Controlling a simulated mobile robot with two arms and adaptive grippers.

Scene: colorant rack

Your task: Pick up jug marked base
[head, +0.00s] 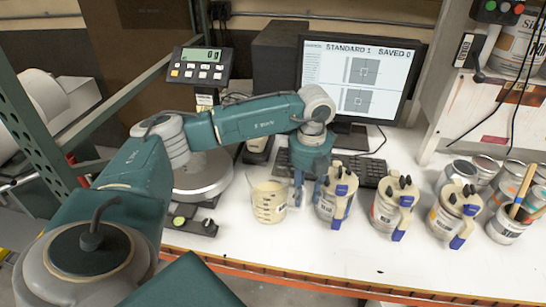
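My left gripper (307,193) points down from the wrist, with its two fingers apart. It is low over the white bench, between a cream measuring jug (269,203) on its left and a lidded can-like jug (334,201) on its right. I cannot tell whether a finger touches either one. The measuring jug stands upright and has amber marks on its side. Two more lidded jugs with cream handles and blue spouts stand to the right, one in the middle (385,213) and one farther right (443,220). Their labels are too small to read. My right gripper is not in view.
A monitor (357,75) and a dark keyboard (372,169) stand behind the jugs. A scale with a round plate (203,180) is at left. Several cans and a pot of sticks (506,229) crowd the right. The front bench strip is clear.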

